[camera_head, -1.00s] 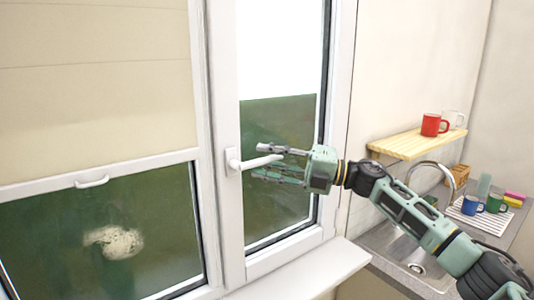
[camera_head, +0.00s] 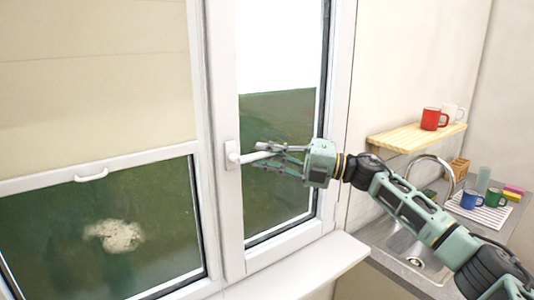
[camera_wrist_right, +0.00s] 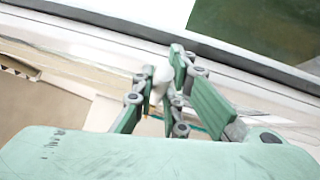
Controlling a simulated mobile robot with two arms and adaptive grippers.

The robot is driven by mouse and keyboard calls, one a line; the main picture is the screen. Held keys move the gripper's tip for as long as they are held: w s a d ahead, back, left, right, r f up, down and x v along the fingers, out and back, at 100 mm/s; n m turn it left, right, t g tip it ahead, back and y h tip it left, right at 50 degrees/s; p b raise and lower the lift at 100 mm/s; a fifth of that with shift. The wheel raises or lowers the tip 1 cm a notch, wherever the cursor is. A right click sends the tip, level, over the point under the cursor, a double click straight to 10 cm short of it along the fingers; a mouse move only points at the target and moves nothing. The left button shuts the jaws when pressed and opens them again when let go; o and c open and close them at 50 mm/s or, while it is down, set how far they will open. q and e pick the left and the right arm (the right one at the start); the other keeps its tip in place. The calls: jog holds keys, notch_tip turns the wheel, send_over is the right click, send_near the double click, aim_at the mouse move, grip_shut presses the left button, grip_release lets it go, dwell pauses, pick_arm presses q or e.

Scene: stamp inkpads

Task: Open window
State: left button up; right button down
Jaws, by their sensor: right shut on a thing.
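The window has a white framed right-hand sash (camera_head: 231,220) with a white lever handle (camera_head: 236,156) on its left stile. The handle's lever points to the right, roughly horizontal. My right gripper (camera_head: 268,156) is shut on the lever near its free end. In the right wrist view the gripper's fingers (camera_wrist_right: 168,84) close around the white handle (camera_wrist_right: 162,74). The sash looks flush with its frame in the head view. My left gripper is not in view.
A windowsill (camera_head: 320,262) runs below the window. At right are a wooden shelf (camera_head: 410,138) with a red mug (camera_head: 431,119), a sink tap (camera_head: 432,160), and a blue mug (camera_head: 472,199) on the counter. A fixed-looking pane with a blind (camera_head: 95,80) is at left.

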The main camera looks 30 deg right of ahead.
jog(key=shift+f+b, duration=0.3)
jog(key=shift+b, duration=0.35)
jog(key=shift+s+a+f+m+t+b, duration=0.1)
jog(key=shift+a+f+m+t+b, duration=0.2)
jog(key=shift+f+m+t+b, duration=0.85)
jog(key=shift+w+a+f+m+t+b, duration=0.1)
jog(key=shift+a+f+m+t+b, duration=0.15)
jog(key=shift+m+t+b, duration=1.45)
jog(key=shift+s+a+f+m+t+b, duration=0.1)
jog(key=shift+a+f+m+t+b, duration=0.45)
jog(key=shift+m+b, duration=1.5)
jog(key=shift+d+f+n+b, duration=0.2)
jog(key=shift+n+b, duration=0.2)
jog(key=shift+b, duration=0.15)
jog(key=c, duration=1.8)
grip_release()
jog(key=shift+o, duration=0.2)
